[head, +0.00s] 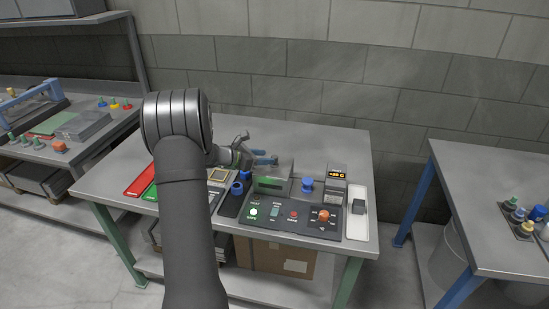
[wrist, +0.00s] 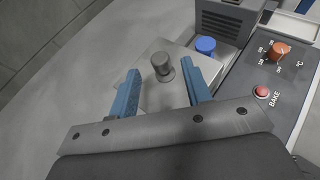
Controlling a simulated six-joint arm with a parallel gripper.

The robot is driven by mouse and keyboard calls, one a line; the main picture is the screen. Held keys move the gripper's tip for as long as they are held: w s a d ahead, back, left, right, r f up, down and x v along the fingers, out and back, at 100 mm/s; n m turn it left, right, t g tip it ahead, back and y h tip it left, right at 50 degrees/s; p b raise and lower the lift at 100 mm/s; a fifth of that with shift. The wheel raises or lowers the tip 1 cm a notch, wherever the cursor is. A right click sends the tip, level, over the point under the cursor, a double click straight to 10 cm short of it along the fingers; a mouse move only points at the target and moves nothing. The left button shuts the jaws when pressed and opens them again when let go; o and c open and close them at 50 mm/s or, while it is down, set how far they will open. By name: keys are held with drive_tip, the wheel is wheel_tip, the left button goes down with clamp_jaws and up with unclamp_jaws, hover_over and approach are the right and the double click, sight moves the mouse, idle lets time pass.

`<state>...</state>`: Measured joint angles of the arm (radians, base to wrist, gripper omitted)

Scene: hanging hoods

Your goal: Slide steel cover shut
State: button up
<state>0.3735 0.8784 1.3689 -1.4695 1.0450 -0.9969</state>
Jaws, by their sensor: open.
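The steel cover (wrist: 152,95) is a flat grey plate with a round grey knob (wrist: 163,66) standing on it in the wrist view. My gripper (wrist: 161,76) is open, with one blue finger on each side of the knob; I cannot tell whether either touches it. In the head view my gripper (head: 271,157) is just behind and above a small steel box (head: 272,184) with a greenish front. The knob cannot be made out there. How far the cover stands open cannot be told from these frames.
A blue cap (wrist: 206,45) stands right beside the cover, with a vented display unit (head: 337,185) beyond it. The control panel (head: 262,225) with buttons and an orange dial lies in front. A blue ring-shaped part (head: 237,188) sits left of the box. The bench behind is clear.

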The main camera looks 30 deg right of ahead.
sight(275, 156)
drive_tip(key=x, duration=0.5)
drive_tip(key=shift+d, duration=0.2)
clamp_jaws()
